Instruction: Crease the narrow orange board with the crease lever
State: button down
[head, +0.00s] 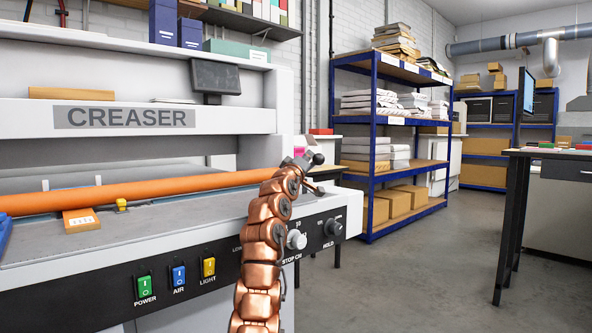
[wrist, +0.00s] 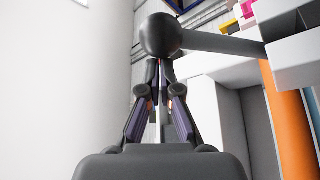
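The narrow orange board (head: 80,220) lies flat on the bed of the creaser (head: 30,120), under the orange bar, with a white label facing up. The crease lever's black ball knob (head: 318,159) is at the right end of the machine. It also shows in the wrist view as a large black ball (wrist: 160,35) on a grey rod. My gripper (head: 303,162) is at the knob. In the wrist view its fingers (wrist: 161,66) come close together, and the ball covers their tips. They do not spread around the ball. Contact with the knob cannot be told.
The long orange bar (head: 150,189) crosses the machine bed. A yellow stop (head: 121,204) sits beside the board. A blue shelf rack (head: 372,150) stands behind; the floor (head: 430,280) to the right is clear.

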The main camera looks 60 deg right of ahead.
jog(key=v, duration=1)
jog(key=shift+a, duration=0.3)
dwell(0.6)
jog(key=shift+r, duration=0.1)
dwell(0.6)
